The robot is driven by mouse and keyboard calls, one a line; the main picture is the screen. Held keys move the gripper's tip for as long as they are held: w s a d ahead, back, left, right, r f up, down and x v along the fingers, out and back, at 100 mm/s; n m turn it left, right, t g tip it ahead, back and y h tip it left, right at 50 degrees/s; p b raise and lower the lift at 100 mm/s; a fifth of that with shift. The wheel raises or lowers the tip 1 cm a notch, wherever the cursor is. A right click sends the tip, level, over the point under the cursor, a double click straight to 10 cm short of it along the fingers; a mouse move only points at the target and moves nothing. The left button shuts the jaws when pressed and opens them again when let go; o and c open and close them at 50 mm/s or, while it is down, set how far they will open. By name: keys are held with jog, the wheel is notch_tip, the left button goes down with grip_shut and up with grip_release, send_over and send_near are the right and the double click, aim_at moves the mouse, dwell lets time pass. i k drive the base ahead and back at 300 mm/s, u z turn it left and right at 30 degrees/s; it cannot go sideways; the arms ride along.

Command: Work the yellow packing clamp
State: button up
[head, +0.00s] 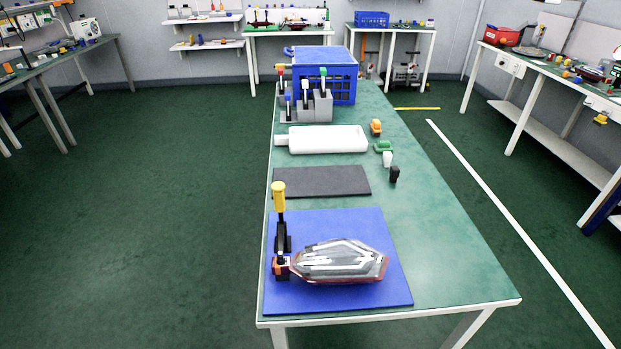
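The yellow packing clamp (279,197) stands at the left edge of a blue mat (350,222) on the near end of the long green table. Its yellow handle points straight up above a black upright body, with a small orange-brown part at the foot. A tail lamp (340,261), grey and clear on top with a dark red rim, lies on the mat just right of the clamp's foot. Whether the clamp touches the lamp is unclear. My gripper is not in view.
Behind the mat lie a dark grey pad (320,181) and a white board (327,140). Small orange, green, white and black pieces sit along the right. Grey blocks with coloured handles (306,107) and a blue crate (331,76) stand farther back. Open floor (150,200) lies left.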

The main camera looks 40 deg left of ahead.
aim_at(278, 188)
jog(key=i, duration=0.5)
jog(key=u, duration=2.2)
jog(key=i, duration=0.5)
